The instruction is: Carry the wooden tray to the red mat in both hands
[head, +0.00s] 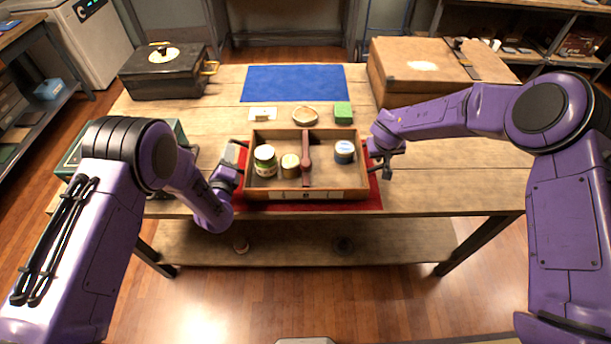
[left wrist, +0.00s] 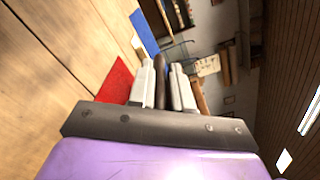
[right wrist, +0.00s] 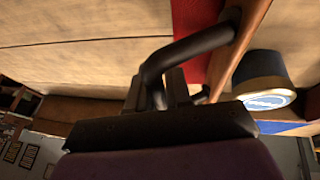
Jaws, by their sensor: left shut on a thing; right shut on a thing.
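The wooden tray (head: 258,194) is over the red mat (head: 376,192), whose edges show at its left, right and front in the head view. I cannot tell whether the tray touches the mat. My left gripper (head: 236,156) is at the tray's left end, shut on its dark handle (left wrist: 161,80). My right gripper (head: 374,156) is at the right end, shut on the other dark handle (right wrist: 195,45).
A blue mat (head: 293,82) lies at the table's back. A black case (head: 165,75) stands back left, a large wooden box (head: 430,65) back right.

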